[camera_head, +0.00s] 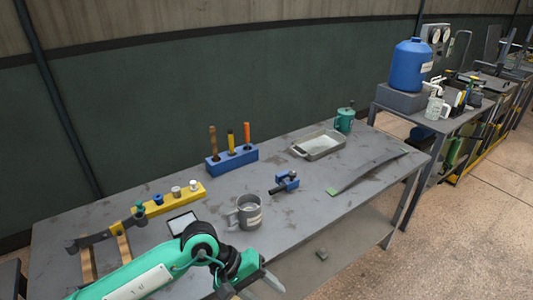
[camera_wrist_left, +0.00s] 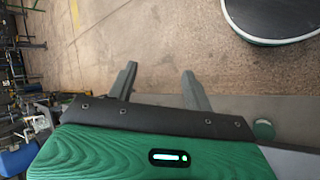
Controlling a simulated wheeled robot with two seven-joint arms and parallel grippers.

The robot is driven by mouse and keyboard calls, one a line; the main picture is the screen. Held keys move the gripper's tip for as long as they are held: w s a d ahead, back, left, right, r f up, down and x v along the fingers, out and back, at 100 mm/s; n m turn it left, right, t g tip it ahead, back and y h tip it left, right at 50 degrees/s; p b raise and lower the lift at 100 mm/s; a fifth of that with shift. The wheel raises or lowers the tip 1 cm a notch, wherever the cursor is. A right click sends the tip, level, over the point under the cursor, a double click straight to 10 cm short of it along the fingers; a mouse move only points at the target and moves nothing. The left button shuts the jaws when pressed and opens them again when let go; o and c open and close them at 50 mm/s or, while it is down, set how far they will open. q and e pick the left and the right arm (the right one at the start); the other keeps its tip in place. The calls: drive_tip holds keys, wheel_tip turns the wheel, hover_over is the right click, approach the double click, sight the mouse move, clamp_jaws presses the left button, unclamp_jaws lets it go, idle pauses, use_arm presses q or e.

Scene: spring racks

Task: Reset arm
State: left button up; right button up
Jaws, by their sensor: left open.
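My left arm comes in green from the bottom left of the head view. Its gripper (camera_head: 250,287) hangs at the bottom, by the table's front edge, apart from the things on the table. In the left wrist view the two dark fingers (camera_wrist_left: 160,85) are spread with nothing between them, over the speckled floor. The head view cuts off part of the gripper at its lower edge. My right gripper is in neither view.
The grey table (camera_head: 300,205) carries a metal mug (camera_head: 247,213), a blue clamp (camera_head: 286,182), a blue tool block (camera_head: 231,161), a yellow rack (camera_head: 173,202), a metal tray (camera_head: 319,146) and a green canister (camera_head: 344,121). A blue jug (camera_head: 409,68) stands on another table.

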use_arm(q)
drive_tip(key=s+d+r+n+t+h, duration=0.1)
drive_tip(key=d+r+n+t+h, duration=0.4)
drive_tip(key=r+n+h, duration=0.9)
drive_tip(key=w+a+r+n+t+y, duration=0.2)
drive_tip(key=w+a+n+t+y, duration=0.3)
drive_tip(key=n+t, duration=0.65)
drive_tip(key=w+a+r+n+t+y, duration=0.1)
drive_tip(key=w+a+n+t+y, duration=0.4)
drive_tip(key=n, duration=1.2)
drive_tip(key=s+a+f+n+g+y, duration=0.45)
drive_tip(key=a+f+n+y, duration=0.3)
drive_tip(key=f+n, duration=0.25)
drive_tip(key=s+a+f+n+g+y, duration=0.4)
drive_tip(key=s+a+f+n+y, duration=0.2)
drive_tip(key=a+f+n, duration=0.35)
drive_tip(key=s+f+n+g+h, duration=0.2)
drive_tip(key=s+f+n+g, duration=0.5)
drive_tip(key=s, duration=0.6)
wheel_tip(320, 180, down, 31)
drive_tip(key=s+g, duration=0.1)
drive_tip(key=g, duration=0.1)
drive_tip(key=s+a+f, duration=0.1)
drive_tip(key=s+f, duration=0.9)
drive_tip(key=s+a+f+m+g, duration=0.1)
drive_tip(key=s+a+f, duration=0.1)
drive_tip(key=s+f, duration=0.8)
drive_tip(key=shift+a+f+y, duration=0.3)
drive_tip(key=shift+f+y, duration=0.05)
